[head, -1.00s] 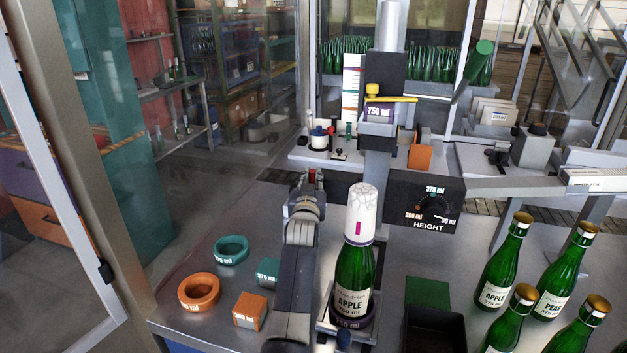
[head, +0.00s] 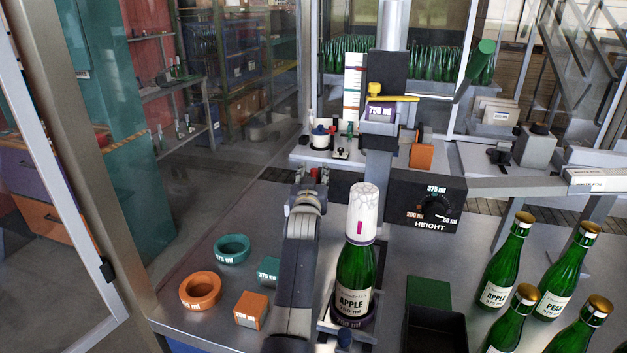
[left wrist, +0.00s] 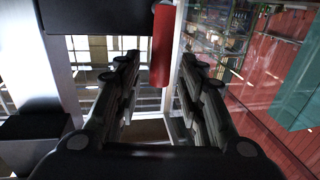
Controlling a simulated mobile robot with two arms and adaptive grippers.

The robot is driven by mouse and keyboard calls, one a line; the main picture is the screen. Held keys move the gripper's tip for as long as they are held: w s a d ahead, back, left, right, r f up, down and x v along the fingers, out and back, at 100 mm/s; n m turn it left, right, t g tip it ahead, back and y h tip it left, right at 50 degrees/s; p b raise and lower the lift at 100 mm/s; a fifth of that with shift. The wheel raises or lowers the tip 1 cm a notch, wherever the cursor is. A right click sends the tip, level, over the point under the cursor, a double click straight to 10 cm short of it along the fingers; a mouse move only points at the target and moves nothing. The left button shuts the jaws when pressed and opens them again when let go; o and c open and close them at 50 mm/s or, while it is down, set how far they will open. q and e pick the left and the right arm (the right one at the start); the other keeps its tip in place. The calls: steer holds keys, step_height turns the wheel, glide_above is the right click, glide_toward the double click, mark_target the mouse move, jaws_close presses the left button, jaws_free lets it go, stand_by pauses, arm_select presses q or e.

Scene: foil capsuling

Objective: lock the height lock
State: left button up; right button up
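The head view shows the capsuling machine with a yellow knob (head: 373,88) and a yellow bar (head: 395,98) on its dark head block (head: 386,72). Which part is the height lock is not marked. My left gripper (head: 312,173) is left of the machine, its fingers pointing away from the camera and small in the picture. In the left wrist view its two fingers (left wrist: 158,75) are apart, with a red cylinder (left wrist: 162,45) showing in the gap. I cannot tell whether the cylinder is between or beyond the tips. My right gripper is not in view.
A capped green bottle (head: 355,280) stands close right of my left arm. The HEIGHT dial (head: 427,203) is behind it. Orange (head: 200,290) and teal (head: 231,248) rings lie at left. Several bottles (head: 495,290) stand at right. A green-handled lever (head: 474,70) sticks out at upper right.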

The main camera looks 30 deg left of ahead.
arm_select(q)
step_height(320, 180, up, 8)
steer(key=shift+r, duration=0.2)
stand_by(0.5)
